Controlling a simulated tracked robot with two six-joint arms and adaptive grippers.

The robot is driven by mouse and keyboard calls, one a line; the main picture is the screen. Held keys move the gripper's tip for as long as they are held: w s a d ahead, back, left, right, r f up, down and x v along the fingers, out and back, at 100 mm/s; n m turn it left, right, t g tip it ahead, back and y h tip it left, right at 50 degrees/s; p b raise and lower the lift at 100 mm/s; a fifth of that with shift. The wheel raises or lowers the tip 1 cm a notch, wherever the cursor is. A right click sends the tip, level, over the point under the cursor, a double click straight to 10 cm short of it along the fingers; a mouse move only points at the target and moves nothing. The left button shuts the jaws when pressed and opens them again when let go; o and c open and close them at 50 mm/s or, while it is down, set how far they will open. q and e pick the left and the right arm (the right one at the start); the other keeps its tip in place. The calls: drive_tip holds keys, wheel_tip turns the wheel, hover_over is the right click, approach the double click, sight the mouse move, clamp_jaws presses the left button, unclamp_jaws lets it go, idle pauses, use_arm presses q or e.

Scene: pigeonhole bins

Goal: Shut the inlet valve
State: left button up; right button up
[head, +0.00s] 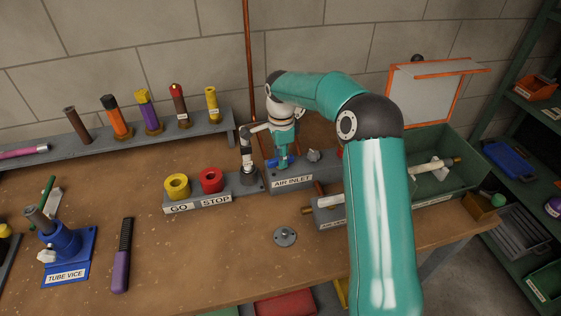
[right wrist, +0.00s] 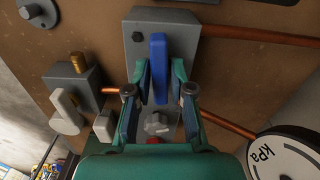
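The inlet valve has a blue lever handle (right wrist: 158,62) on a grey block; in the head view the handle (head: 273,162) shows just above the AIR INLET label (head: 292,181). In the right wrist view the handle lies along the block's long direction. My right gripper (right wrist: 159,75) is open, one finger on each side of the handle, with narrow gaps visible. In the head view my right gripper (head: 283,158) points down at the block and hides part of it. My left gripper is not in view.
The GO and STOP button box (head: 205,196) stands to the left of the block. Copper pipes (right wrist: 235,34) run from the block. A kPa gauge (right wrist: 285,155) is close by in the right wrist view. A green open-lidded crate (head: 440,185) stands at the right.

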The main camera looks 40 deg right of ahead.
drive_tip(key=o, duration=0.3)
drive_tip(key=shift+r+p, duration=1)
drive_tip(key=shift+r, duration=0.4)
drive_tip(key=shift+f, duration=0.1)
drive_tip(key=shift+n, duration=0.9)
